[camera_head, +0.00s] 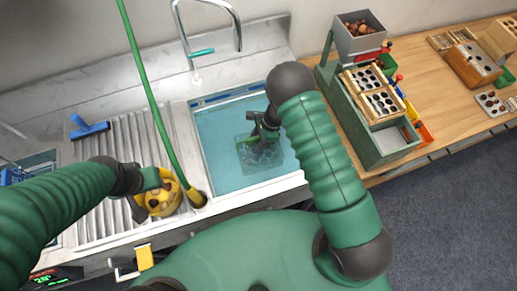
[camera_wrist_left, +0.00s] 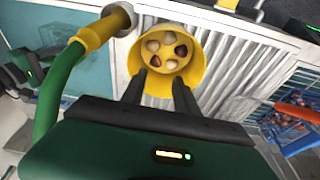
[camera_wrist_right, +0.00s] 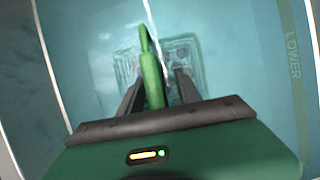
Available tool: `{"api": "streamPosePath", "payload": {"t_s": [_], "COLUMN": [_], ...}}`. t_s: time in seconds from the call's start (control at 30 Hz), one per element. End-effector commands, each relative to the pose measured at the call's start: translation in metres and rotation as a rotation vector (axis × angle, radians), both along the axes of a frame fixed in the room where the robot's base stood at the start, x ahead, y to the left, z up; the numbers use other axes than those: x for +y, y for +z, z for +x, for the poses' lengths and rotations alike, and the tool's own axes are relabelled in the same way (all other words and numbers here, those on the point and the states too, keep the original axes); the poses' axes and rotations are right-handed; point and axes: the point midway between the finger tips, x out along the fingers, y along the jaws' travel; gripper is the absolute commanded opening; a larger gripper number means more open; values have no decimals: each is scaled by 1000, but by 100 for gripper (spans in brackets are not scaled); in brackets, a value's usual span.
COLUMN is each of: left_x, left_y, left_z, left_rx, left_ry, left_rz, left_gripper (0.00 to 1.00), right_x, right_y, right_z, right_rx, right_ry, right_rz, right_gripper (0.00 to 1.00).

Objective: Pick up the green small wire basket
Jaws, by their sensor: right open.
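The small wire basket (camera_head: 262,160) sits under the water in the blue-lined sink basin. Its green handle (camera_wrist_right: 151,78) shows in the right wrist view, standing up between the fingers. My right gripper (camera_wrist_right: 155,80) is open around the handle, with one finger on each side; contact is unclear. In the head view, my right gripper (camera_head: 262,128) is above the basket and partly hides it.
The yellow tool stands on the ribbed drainboard (camera_head: 92,205), beside a green hose (camera_head: 155,100). A faucet (camera_head: 238,30) is behind the basin. A green machine (camera_head: 375,140) with a chestnut hopper (camera_head: 340,38) stands right, on a wooden bench. A blue brush (camera_head: 90,130) lies on the drainboard.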

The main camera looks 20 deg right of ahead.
Motion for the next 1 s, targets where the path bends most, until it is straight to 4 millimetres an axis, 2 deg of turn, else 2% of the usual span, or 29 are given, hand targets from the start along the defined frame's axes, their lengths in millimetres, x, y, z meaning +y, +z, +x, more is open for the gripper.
{"api": "streamPosePath", "payload": {"t_s": [0.07, 0.37, 1.0], "left_x": [0, 0, 0], "left_y": [0, 0, 0], "left_z": [0, 0, 0], "left_rx": [0, 0, 0], "left_ry": [0, 0, 0], "left_rz": [0, 0, 0], "left_gripper": [36, 36, 36], "right_x": [0, 0, 0], "right_y": [0, 0, 1], "right_z": [0, 0, 0], "right_rx": [0, 0, 0], "right_ry": [0, 0, 0], "right_rz": [0, 0, 0], "right_gripper": [38, 0, 0]}}
